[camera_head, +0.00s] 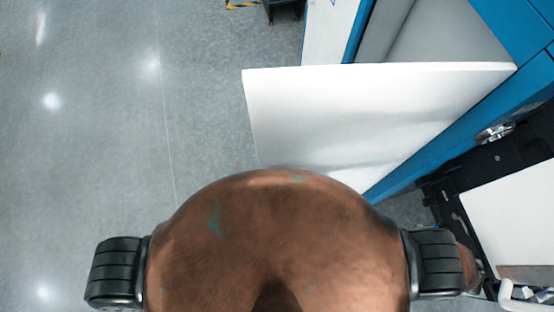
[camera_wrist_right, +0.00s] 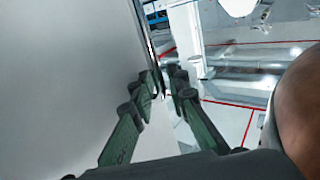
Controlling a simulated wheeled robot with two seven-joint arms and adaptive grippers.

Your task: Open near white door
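The near white door (camera_head: 350,115) shows in the head view as a broad white panel. It stands swung out from the blue machine frame (camera_head: 420,160), with its right end at the frame and its left end over the floor. In the right wrist view the large pale panel on the left (camera_wrist_right: 60,80) appears to be this door. My right gripper (camera_wrist_right: 163,82) is at the panel's edge, with its two dark green fingers apart and a narrow gap between them. I cannot tell whether a finger touches the panel. My left gripper is in neither view.
Open grey floor (camera_head: 90,120) lies left of the door. Behind it is a pale recess (camera_head: 450,35) in the blue frame. Dark equipment with a white surface (camera_head: 515,210) stands at the right. Red floor lines (camera_wrist_right: 225,103) show in the wrist view.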

